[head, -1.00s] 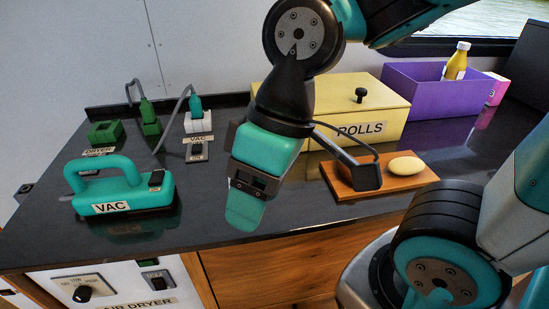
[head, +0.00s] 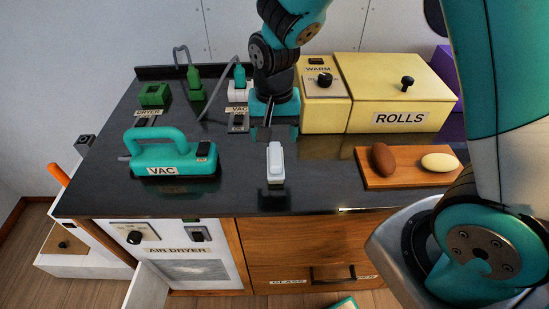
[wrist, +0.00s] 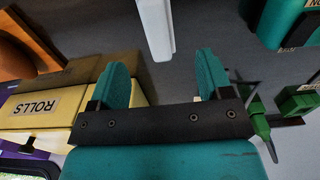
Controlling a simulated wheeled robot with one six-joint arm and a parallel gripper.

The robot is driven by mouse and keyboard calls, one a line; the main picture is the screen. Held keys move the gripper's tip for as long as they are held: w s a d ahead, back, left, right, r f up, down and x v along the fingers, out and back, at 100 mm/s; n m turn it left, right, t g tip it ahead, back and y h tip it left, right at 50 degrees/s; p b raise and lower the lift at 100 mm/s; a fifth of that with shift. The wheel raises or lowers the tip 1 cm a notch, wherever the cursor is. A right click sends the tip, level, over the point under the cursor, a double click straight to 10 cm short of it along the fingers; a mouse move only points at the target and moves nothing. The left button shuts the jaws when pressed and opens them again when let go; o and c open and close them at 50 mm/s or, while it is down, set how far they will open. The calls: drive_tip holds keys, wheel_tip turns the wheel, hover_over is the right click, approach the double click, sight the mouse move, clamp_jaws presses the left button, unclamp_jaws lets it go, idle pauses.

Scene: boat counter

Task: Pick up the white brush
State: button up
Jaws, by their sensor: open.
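The white brush (head: 276,163) is on the dark counter near its front edge, its long side pointing toward the head camera. A dark patch shows at its near end; I cannot tell if it is part of the brush. In the wrist view the white brush (wrist: 156,28) enters from the top edge, in line with the gap between my fingers. My gripper (head: 274,133) is just behind the brush in the head view. In the wrist view my gripper (wrist: 160,70) has its two teal fingers wide apart with nothing between them.
A teal VAC (head: 172,155) stands to the left. The yellow ROLLS box (head: 390,95) and WARM unit (head: 322,103) are behind right. A wooden board (head: 398,180) holds a brown oval thing (head: 383,158) and a pale one (head: 440,162). Green and white sockets stand at back left.

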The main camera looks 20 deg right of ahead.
sight(275, 153)
wheel_tip(275, 153, down, 4)
drive_tip(key=shift+r, duration=0.2)
drive_tip(key=shift+s+f+p, duration=0.15)
drive_tip(key=shift+f+p, duration=0.9)
drive_tip(key=shift+f, duration=1.65)
drive_tip(key=c, duration=1)
